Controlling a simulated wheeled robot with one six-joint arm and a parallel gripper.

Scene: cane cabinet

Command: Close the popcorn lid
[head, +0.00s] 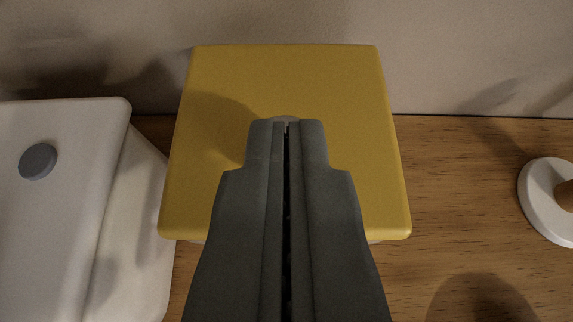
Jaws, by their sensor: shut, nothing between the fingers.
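A yellow, square lid (350,90) fills the middle of the head view, seen from above. It looks flat, and the body under it is almost wholly hidden, with only slim pale bits showing below its near edge. My gripper (286,124) reaches in from the bottom of the view, over the lid's near half. Its two dark fingers are shut together with nothing between them. A small pale spot shows just past the fingertips and is mostly hidden by them. I cannot tell whether the fingertips touch the lid.
A white box-like object (60,230) with a grey round knob (38,161) stands close on the left. A white round object (545,200) with a brown middle is at the right edge. The wooden surface (450,190) between is clear. A beige wall (470,50) runs behind.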

